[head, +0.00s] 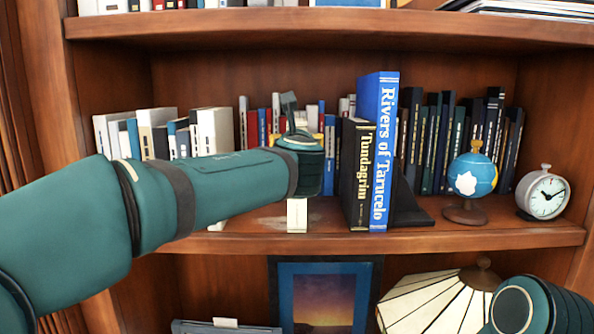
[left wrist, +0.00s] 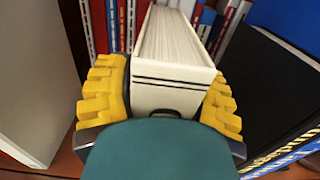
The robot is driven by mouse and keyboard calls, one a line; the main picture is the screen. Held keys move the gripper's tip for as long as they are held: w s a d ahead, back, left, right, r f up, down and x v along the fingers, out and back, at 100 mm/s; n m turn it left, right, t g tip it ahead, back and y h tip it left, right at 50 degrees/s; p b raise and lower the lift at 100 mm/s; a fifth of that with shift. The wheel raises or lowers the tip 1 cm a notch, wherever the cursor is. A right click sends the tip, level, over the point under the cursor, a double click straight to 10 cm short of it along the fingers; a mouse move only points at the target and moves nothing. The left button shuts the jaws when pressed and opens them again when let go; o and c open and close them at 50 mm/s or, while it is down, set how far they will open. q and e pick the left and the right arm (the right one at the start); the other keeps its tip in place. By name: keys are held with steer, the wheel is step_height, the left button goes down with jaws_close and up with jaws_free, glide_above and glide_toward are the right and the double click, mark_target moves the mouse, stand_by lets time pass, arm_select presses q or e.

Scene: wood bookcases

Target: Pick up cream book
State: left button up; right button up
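The cream book (left wrist: 172,85) stands upright between the yellow finger pads of my left gripper (left wrist: 168,98) in the left wrist view. The pads press close on both sides, with no clear gap. Its spine has dark double lines. In the head view, only the lower end of the cream book (head: 297,216) shows below my left gripper (head: 302,160), near the shelf's front edge; the arm hides the rest. I cannot tell whether its base touches the shelf. My right gripper is out of view; part of my right arm shows at the lower right.
The black Tundagrim book (head: 357,175) and blue Rivers of Tarucelo book (head: 382,150) stand close to the right. White and cream books (head: 213,130) stand left. A globe (head: 472,175) and clock (head: 542,193) are at the right. A lamp (head: 437,300) and picture (head: 324,300) are below.

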arm_select(q)
jaws_close()
steer(key=shift+r, duration=0.15)
